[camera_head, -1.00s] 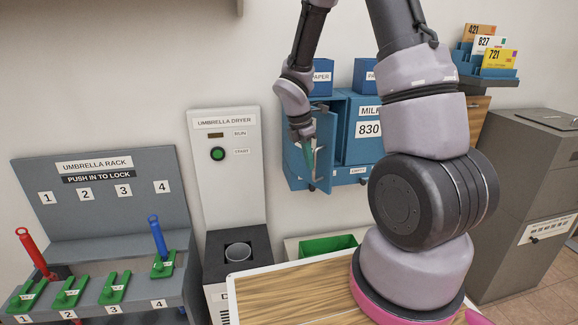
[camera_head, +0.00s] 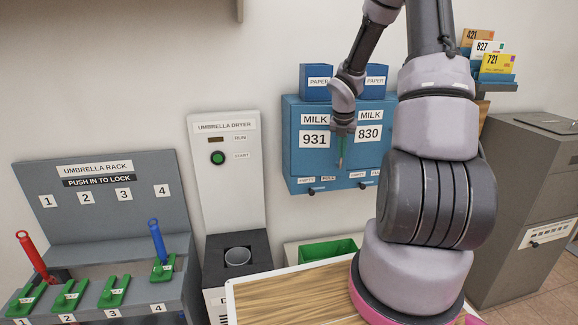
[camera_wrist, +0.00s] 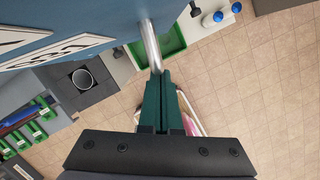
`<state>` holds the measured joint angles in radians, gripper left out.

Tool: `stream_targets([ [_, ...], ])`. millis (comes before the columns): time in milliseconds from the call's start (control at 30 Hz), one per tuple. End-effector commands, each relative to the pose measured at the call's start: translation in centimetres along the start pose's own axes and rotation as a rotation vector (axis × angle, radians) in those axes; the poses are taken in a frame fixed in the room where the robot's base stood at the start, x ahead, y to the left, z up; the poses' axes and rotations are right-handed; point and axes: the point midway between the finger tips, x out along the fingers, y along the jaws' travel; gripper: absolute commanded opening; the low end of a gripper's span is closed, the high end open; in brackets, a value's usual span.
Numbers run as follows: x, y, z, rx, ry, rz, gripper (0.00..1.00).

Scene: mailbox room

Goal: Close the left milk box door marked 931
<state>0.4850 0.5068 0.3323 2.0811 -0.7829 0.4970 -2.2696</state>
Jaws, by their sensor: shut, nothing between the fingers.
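The left milk box door marked 931 (camera_head: 314,139) lies flush with the blue milk box front in the head view, beside the right door marked 830 (camera_head: 369,133). My gripper (camera_head: 340,165) is in front of the box, near the line between the two doors. Its green fingers are together and empty. In the wrist view my gripper (camera_wrist: 163,80) points along the blue door face (camera_wrist: 80,30), with a metal handle (camera_wrist: 151,45) by the fingertips. I cannot tell whether the fingers touch the handle or door.
Blue paper boxes (camera_head: 316,82) stand above the milk box. The umbrella dryer (camera_head: 229,170) is at its left, and a green bin (camera_head: 328,250) sits below. A wooden-topped surface (camera_head: 285,295) lies in front; the umbrella rack (camera_head: 95,205) is far left.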

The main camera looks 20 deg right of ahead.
Motion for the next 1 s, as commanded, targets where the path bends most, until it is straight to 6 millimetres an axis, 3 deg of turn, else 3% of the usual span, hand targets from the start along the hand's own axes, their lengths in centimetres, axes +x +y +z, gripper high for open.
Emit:
stream_targets([
  [200,0.6,0.1,2.4,0.003,0.000,0.000,0.00],
  [400,0.9,0.3,3.5,0.001,0.000,0.000,0.00],
  [1000,1.0,0.3,4.1,0.002,-0.001,-0.001,0.00],
])
